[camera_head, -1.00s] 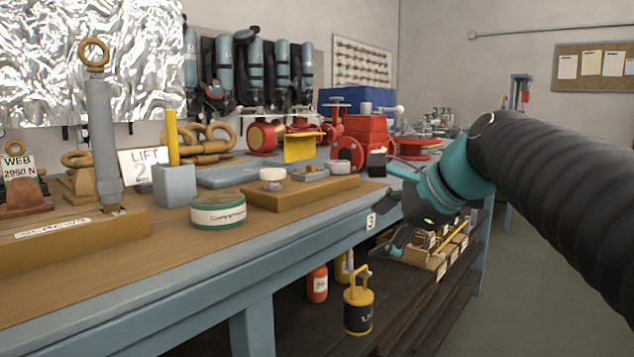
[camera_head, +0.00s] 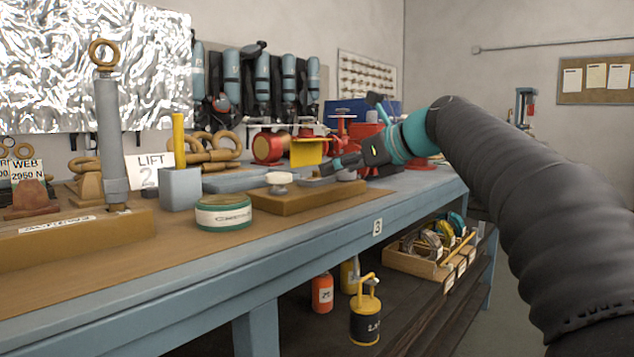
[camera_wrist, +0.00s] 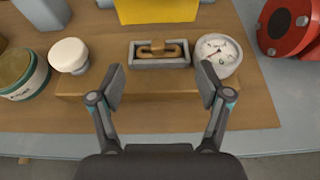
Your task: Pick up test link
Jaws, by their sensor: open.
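The test link (camera_wrist: 174,51) appears to be the brown chain link with a raised middle in the wrist view. It lies in a small grey rectangular tray (camera_wrist: 160,65) on a wooden board (camera_wrist: 160,84). My gripper (camera_wrist: 162,77) is open and empty. In the wrist view its two fingertips are apart, on the near side of the tray, one toward each end of it. Contact with the tray or board cannot be told. In the head view my gripper is over the board's right part, and the link cannot be made out there.
A white round-topped piece (camera_wrist: 69,54) is left of the tray. A green-banded tin (camera_head: 223,213), yellow block (camera_wrist: 157,11) and red equipment (camera_wrist: 287,28) stand around the board.

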